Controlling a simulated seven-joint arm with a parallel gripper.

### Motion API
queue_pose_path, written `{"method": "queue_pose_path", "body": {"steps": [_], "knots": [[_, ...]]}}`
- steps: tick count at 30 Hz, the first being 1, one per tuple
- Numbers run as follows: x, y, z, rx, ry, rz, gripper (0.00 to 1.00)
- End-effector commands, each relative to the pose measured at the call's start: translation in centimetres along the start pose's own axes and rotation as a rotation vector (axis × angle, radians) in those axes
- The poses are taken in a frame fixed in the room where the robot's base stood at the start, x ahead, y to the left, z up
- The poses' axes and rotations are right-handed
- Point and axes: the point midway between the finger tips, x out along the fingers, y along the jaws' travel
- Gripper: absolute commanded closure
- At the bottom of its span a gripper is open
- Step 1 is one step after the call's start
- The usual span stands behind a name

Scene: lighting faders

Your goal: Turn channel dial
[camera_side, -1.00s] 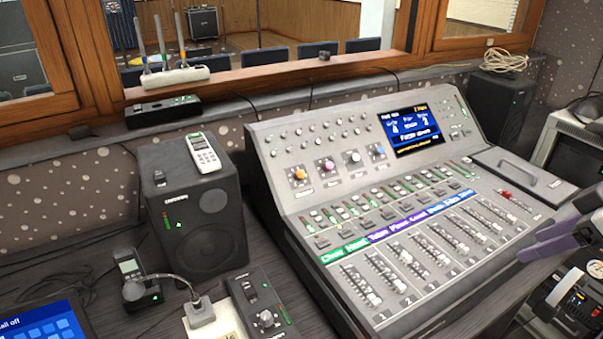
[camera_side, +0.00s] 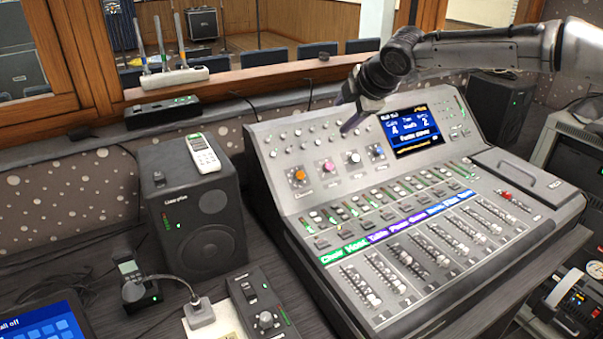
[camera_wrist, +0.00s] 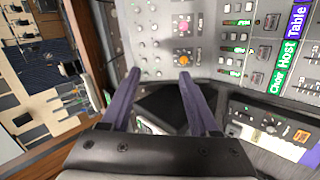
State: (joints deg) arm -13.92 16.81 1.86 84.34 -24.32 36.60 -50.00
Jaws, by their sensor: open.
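The mixing console (camera_side: 290,215) has a row of coloured dials on its upper panel: orange (camera_side: 299,174), pink (camera_side: 328,166), white (camera_side: 354,157) and blue (camera_side: 378,151). I cannot tell which one is the channel dial. My gripper (camera_side: 350,120), with purple fingers, hangs over the panel's upper part, above the white and blue dials in the picture. In the wrist view my gripper (camera_wrist: 157,74) is open with nothing between its fingers. There the orange dial (camera_wrist: 183,60) appears just beyond the right fingertip, and the pink dial (camera_wrist: 183,27) farther off.
A lit screen (camera_side: 412,131) is right of the dials. Faders (camera_side: 405,260) and coloured label strips fill the lower console. A speaker (camera_side: 200,222) with a phone-like device (camera_side: 203,154) on top stands left. A wooden window ledge (camera_side: 250,78) runs behind.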

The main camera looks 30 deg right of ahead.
Motion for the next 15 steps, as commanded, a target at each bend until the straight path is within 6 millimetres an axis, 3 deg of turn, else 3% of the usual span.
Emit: {"method": "queue_pose_path", "body": {"steps": [1,6,10,15], "knots": [[2.3,-0.8,-1.4,-0.026,0.000,-0.022,0.38],[7.0,-3.7,-3.9,-0.075,-0.004,-0.089,0.38],[8.4,-5.3,-4.6,-0.093,-0.007,-0.121,0.38],[9.8,-5.6,-4.8,-0.095,-0.005,-0.122,0.38]]}}
